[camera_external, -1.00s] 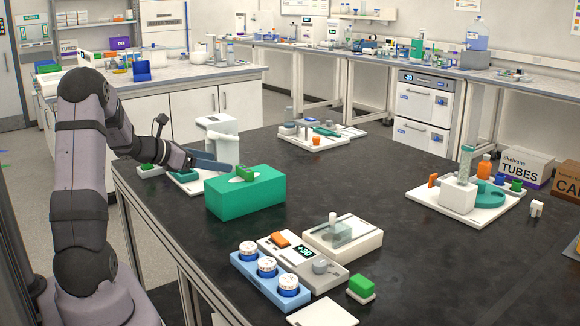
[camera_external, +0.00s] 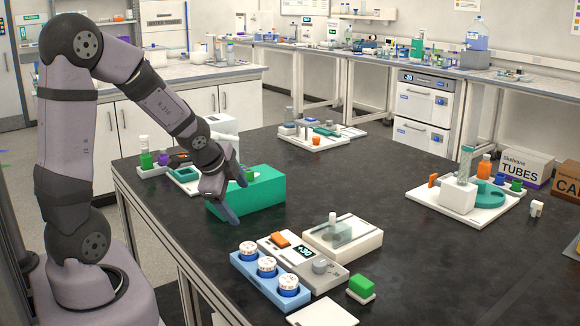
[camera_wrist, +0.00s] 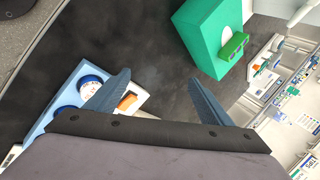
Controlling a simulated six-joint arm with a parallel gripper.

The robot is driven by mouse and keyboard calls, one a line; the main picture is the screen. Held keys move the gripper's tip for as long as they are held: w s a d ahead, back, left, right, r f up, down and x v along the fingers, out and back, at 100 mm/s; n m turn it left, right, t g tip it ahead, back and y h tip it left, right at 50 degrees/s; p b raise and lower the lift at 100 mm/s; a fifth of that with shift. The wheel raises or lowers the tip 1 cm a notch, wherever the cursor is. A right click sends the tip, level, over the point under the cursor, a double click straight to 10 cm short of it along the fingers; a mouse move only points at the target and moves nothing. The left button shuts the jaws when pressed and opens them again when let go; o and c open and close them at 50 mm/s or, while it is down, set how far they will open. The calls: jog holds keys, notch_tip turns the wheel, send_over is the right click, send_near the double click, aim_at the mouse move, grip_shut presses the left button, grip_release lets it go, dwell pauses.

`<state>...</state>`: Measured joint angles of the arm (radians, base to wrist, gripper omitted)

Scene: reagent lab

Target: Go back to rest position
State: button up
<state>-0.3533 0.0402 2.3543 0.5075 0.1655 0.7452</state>
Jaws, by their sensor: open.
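My gripper (camera_external: 232,205) hangs beside the near face of the green box (camera_external: 262,195) in the external view, its fingers pointing down. In the wrist view my gripper (camera_wrist: 158,95) shows two blue-grey fingers spread wide, with nothing between them but dark table. The green box (camera_wrist: 203,30) stands beyond the right finger there, with a smaller green piece (camera_wrist: 233,46) at its opening. In the external view my arm partly hides the box's left side.
A blue rack (camera_external: 258,282) with white-capped jars and a device with a display (camera_external: 303,252) stand in front. A white-framed unit (camera_external: 343,240) and a green block (camera_external: 361,286) are to their right.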

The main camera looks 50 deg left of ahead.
jog(key=s+d+f+n+g+h+p, duration=0.2)
jog(key=s+d+n+g, duration=0.4)
jog(key=s+d+n, duration=0.4)
jog(key=s+d+h, duration=0.1)
jog(key=s+d, duration=0.5)
jog(key=s, duration=0.1)
jog(key=shift+d, duration=0.25)
